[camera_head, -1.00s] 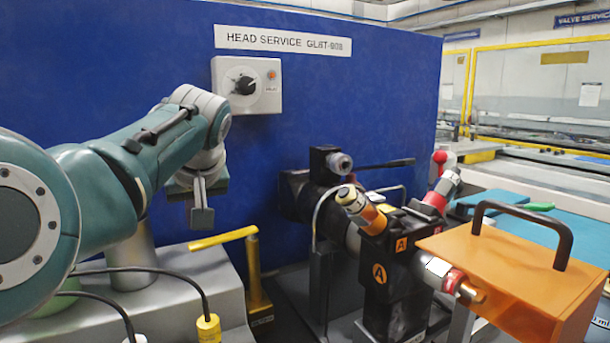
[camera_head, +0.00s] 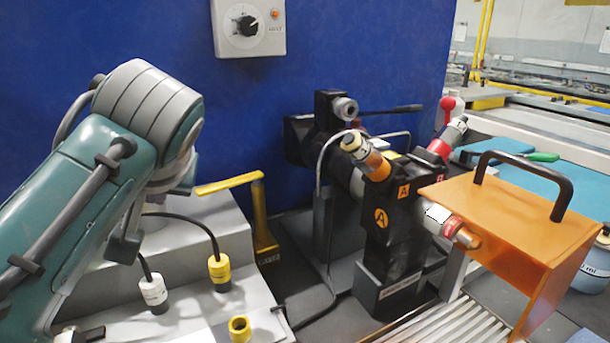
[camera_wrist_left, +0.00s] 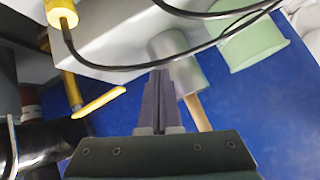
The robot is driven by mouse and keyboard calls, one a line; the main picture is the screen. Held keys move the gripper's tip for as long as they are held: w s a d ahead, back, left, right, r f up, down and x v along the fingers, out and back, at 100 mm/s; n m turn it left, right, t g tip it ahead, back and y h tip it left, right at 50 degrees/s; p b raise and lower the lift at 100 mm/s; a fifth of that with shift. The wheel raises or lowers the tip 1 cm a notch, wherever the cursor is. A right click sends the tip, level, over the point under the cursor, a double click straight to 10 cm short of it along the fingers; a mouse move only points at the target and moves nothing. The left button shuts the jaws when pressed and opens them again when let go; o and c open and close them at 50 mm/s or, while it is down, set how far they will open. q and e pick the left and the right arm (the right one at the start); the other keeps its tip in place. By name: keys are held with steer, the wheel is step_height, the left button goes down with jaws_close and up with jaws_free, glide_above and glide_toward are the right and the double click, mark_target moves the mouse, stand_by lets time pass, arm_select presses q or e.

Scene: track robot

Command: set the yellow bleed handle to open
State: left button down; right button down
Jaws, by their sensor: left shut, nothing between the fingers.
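The yellow bleed handle (camera_head: 229,184) is a flat bar on top of an upright yellow post (camera_head: 264,225), beside the grey stepped block. The bar points left from the post, roughly level. In the left wrist view the handle (camera_wrist_left: 99,102) shows left of the fingers. My left gripper (camera_head: 124,243) is left of the handle, apart from it, partly hidden by my own arm. In the wrist view its dark fingers (camera_wrist_left: 160,78) are together with nothing between them. My right gripper is in neither view.
Black cables run to plugs, one with a yellow collar (camera_head: 219,270), on the grey block (camera_head: 190,318). A black valve body (camera_head: 388,235) and an orange box (camera_head: 520,235) stand to the right. The blue panel (camera_head: 350,50) is behind, with a rotary switch (camera_head: 248,26).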

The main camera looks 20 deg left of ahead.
arm_select(q)
steer(key=s+m, duration=0.1)
steer(key=s+a+f+m+t+y, duration=0.1)
steer(key=s+m+y+b, duration=0.1)
steer(key=shift+s+a+f, duration=0.15)
steer(key=shift+s+a, duration=0.05)
steer(key=shift+a, duration=0.1)
steer(key=s+d+f+m+t+h+b, duration=0.1)
steer(key=s+d+m+t+h, duration=0.15)
steer(key=d+m+t, duration=0.55)
steer(key=s+d+m+t+h+b, duration=0.1)
steer(key=s+d+m+t+h, duration=0.3)
steer(key=m, duration=0.6)
steer(key=g+p, duration=0.1)
steer(key=p, duration=0.1)
glide_toward(224, 189)
steer(key=w+d, duration=0.3)
steer(key=w, duration=0.1)
steer(key=a, duration=0.1)
steer(key=w+a, duration=0.1)
steer(key=a, duration=0.1)
steer(key=shift+w+a+y, duration=0.15)
steer(key=shift+w+y, duration=0.1)
steer(key=shift+y, duration=0.1)
steer(key=shift+w+a, duration=0.2)
steer(key=shift+a, duration=0.15)
steer(key=shift+f, duration=0.1)
